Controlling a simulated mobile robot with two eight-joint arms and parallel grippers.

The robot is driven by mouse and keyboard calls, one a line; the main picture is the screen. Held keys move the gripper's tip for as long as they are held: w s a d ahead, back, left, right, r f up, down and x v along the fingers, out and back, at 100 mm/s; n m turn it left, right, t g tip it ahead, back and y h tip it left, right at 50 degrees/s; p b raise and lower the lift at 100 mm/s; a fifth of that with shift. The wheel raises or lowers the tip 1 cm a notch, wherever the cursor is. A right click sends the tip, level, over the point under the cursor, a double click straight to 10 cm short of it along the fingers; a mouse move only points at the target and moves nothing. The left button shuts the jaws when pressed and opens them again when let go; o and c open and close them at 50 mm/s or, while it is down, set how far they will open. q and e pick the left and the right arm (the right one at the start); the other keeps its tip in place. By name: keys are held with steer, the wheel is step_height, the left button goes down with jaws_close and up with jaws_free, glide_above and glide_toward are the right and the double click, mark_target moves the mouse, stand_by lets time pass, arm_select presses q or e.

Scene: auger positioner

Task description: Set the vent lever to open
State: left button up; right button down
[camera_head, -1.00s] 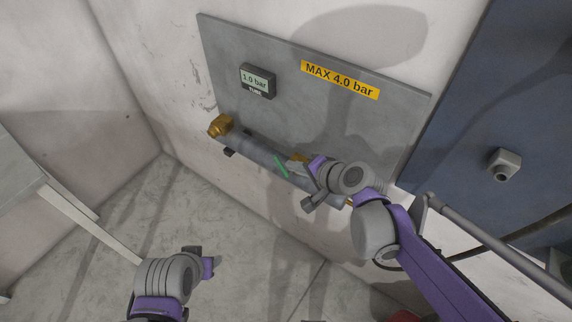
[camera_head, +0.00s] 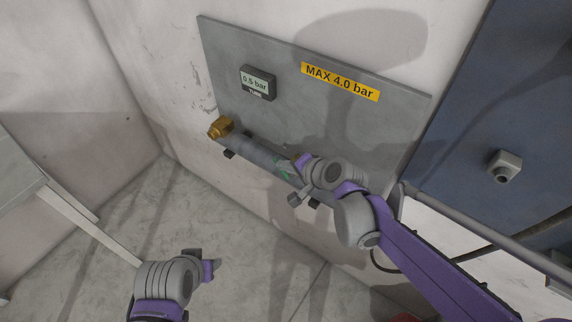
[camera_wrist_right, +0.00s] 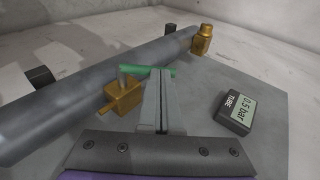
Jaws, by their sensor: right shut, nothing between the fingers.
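The green vent lever (camera_wrist_right: 162,70) sits on a brass valve block (camera_wrist_right: 122,96) on the grey tube (camera_wrist_right: 75,100). In the right wrist view it runs level across the picture, at an angle to the tube. In the head view the lever (camera_head: 283,171) is partly covered by my right gripper (camera_head: 291,168). The right gripper's fingers (camera_wrist_right: 159,82) are shut and empty. Their tips overlap the lever; whether they touch it I cannot tell. The tube display (camera_head: 257,83) reads 0.5 bar. My left gripper (camera_head: 207,262) is low at left, away from the panel; its jaw opening is unclear.
The grey panel (camera_head: 230,50) carries a yellow "MAX 4.0 bar" label (camera_head: 340,81). A brass end fitting (camera_head: 220,127) caps the tube's left end. A blue panel (camera_head: 480,110) with a grey knob (camera_head: 503,166) is at right. A pale table (camera_head: 20,165) stands left; floor between is open.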

mark_target(275, 162)
steer(key=shift+w+a, duration=0.1)
steer(key=g+h, duration=0.1)
steer(key=w+a+g+h+p, duration=0.1)
steer(key=a+g+h, duration=0.1)
steer(key=h, duration=0.1)
steer(key=shift+w+a+f+n+p, duration=0.2)
steer(key=shift+w+f+n+p, duration=0.15)
steer(key=shift+n, duration=0.05)
steer(key=f+g+h, duration=0.1)
steer(key=w+a+f+g+h, duration=0.1)
steer(key=h, duration=0.1)
steer(key=shift+a+g, duration=0.25)
steer(key=shift+g, duration=0.15)
steer(key=shift+f, duration=0.15)
stand_by(0.5)
